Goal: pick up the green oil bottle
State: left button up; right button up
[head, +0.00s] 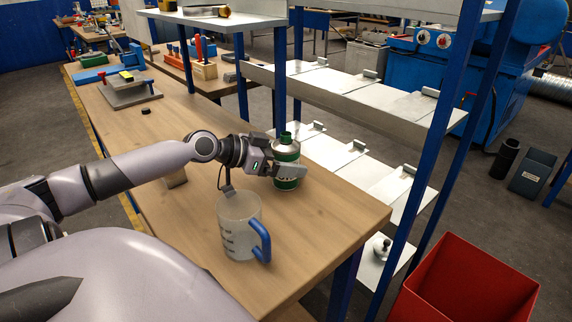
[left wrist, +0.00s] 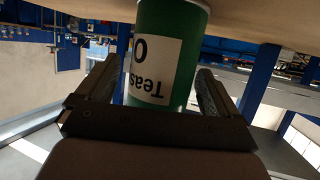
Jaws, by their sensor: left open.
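The green oil bottle (head: 286,151) stands upright on the wooden workbench (head: 335,222), near its right edge. It has a green cap, a pale metallic shoulder and a green lower body. My left gripper (head: 283,160) is open around the bottle, with one finger in front of it, hiding part of its body. In the left wrist view the bottle (left wrist: 185,60) appears upside down with a white label, between the two fingers of my left gripper (left wrist: 155,78). My right gripper is not in view.
A translucent measuring jug (head: 238,228) with a blue handle stands on the bench just in front of my left gripper. A metal shelf rack (head: 350,95) with blue posts is close on the right. A red bin (head: 465,285) is on the floor at lower right.

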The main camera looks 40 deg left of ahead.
pick_arm(q)
jog(key=shift+w+f, duration=0.1)
jog(key=shift+w, duration=0.15)
jog(key=c, duration=1.3)
jog(key=shift+s+d+r+p, duration=0.1)
jog(key=shift+r+p, duration=0.65)
jog(key=shift+r, duration=9.25)
jog(key=shift+c, duration=0.2)
